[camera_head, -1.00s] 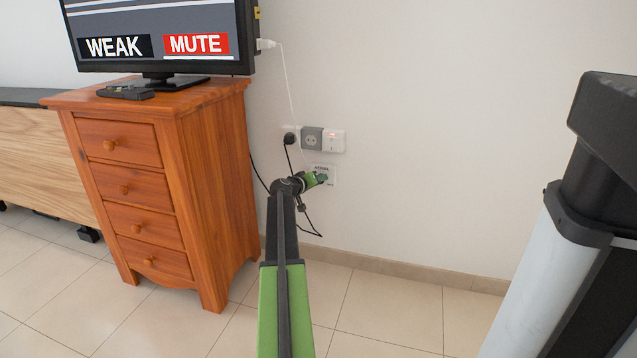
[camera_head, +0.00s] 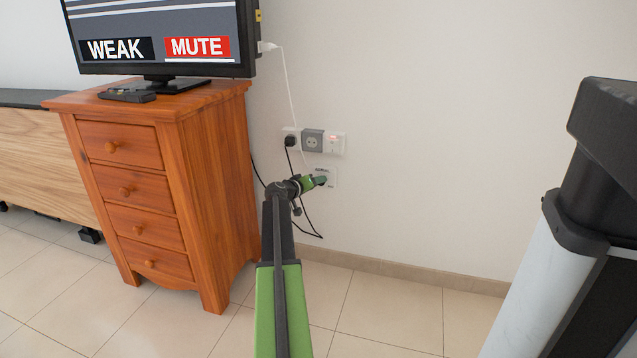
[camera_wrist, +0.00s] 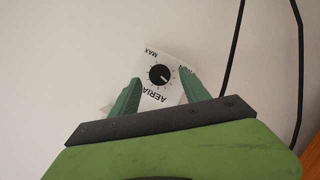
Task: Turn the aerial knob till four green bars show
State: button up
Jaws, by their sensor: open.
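The aerial knob (camera_wrist: 159,75) is a small black dial with a white pointer line. It sits on a white wall plate (camera_wrist: 178,57) marked AERIAL and MAX, which appears upside down in the wrist view. The plate also shows on the wall in the head view (camera_head: 331,176). My gripper (camera_wrist: 160,92) is open, its green fingers apart below the knob and on either side of it in the wrist view, not closed on it. In the head view my gripper (camera_head: 322,181) is at the plate and hides the knob. The TV (camera_head: 160,40) shows WEAK and MUTE; no green bars are visible in its cropped screen.
Sockets (camera_head: 313,141) with a black plug are above the plate. A black cable (camera_head: 312,222) hangs beside my gripper. The wall to the right is clear.

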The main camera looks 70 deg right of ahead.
jog(key=p+v, duration=0.3)
jog(key=v, duration=1.1)
jog(key=shift+a+r+p, duration=0.2)
jog(key=shift+a+p, duration=0.05)
jog(key=shift+p, duration=0.1)
jog(key=w+a+f+n+t+y+p, duration=0.1)
jog(key=w+a+n+y+p, duration=0.15)
jog(key=w+a, duration=0.7)
jog(key=w+a+f+n+t+y+p, duration=0.1)
jog(key=w+a+f+t+y+p, duration=0.2)
jog(key=a, duration=1.2)
jog(key=w+a+n+y+p, duration=0.1)
jog(key=w+a+y+p, duration=0.1)
jog(key=w+a, duration=0.8)
jog(key=s+a+n+g+y+p, duration=0.1)
jog(key=s+a+n+y+p, duration=0.2)
jog(key=a, duration=1.7)
jog(key=s+a+n+y+p, duration=0.1)
jog(key=a+n+y+p, duration=0.25)
jog(key=a, duration=1.65)
notch_tip(320, 180, up, 38)
jog(key=n+p, duration=0.1)
jog(key=p, duration=3.5)
jog(key=shift+a+p, duration=0.4)
